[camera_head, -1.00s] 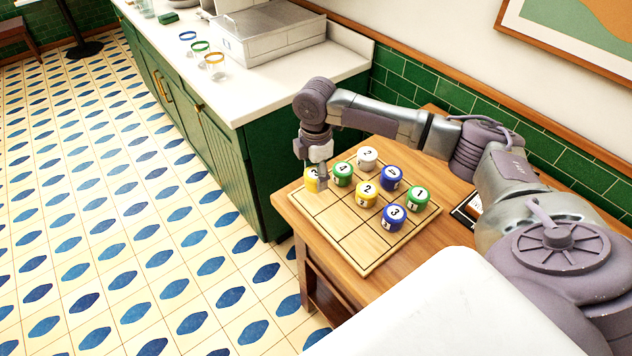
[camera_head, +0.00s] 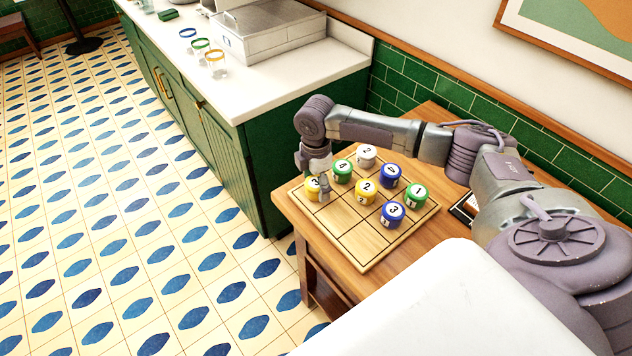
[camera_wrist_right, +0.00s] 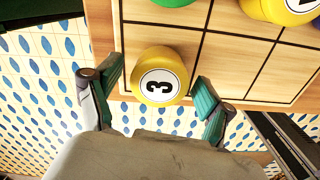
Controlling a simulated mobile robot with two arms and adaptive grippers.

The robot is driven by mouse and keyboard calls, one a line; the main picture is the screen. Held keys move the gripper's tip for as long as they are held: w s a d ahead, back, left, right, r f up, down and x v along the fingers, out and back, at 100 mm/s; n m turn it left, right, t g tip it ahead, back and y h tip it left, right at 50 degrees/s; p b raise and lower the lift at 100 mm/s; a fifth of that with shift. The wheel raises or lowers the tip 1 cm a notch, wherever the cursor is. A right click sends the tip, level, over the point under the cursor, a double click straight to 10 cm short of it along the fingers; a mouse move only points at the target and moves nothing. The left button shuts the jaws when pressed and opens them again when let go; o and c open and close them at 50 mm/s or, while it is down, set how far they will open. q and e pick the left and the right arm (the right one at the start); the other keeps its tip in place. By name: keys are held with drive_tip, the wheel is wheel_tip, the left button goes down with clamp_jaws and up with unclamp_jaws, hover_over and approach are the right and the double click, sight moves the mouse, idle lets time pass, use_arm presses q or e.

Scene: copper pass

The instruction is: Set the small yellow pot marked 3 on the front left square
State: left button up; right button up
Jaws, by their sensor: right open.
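The small yellow pot marked 3 (camera_head: 313,189) stands at the left corner of the gridded wooden board (camera_head: 368,254), left of a green pot marked 4. My right gripper (camera_head: 318,186) is down at this pot and partly covers it in the head view. In the right wrist view the pot (camera_wrist_right: 160,78) shows its 3 upward, between the open green-padded fingers of the gripper (camera_wrist_right: 155,100). A gap shows on each side of it. Its contact with the board is hidden. My left gripper is out of view.
Close by stand a green pot marked 4 (camera_head: 342,171), a white pot (camera_head: 366,155) and a yellow pot marked 2 (camera_head: 366,191). Blue pots (camera_head: 390,175) and a green pot marked 1 (camera_head: 415,194) are to the right. The board's near squares are bare.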

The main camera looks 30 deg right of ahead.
sight(316, 182)
drive_tip(key=shift+r, duration=0.1)
wheel_tip(316, 182, up, 12)
drive_tip(key=b, duration=0.2)
drive_tip(key=shift+b, duration=0.35)
idle(0.4)
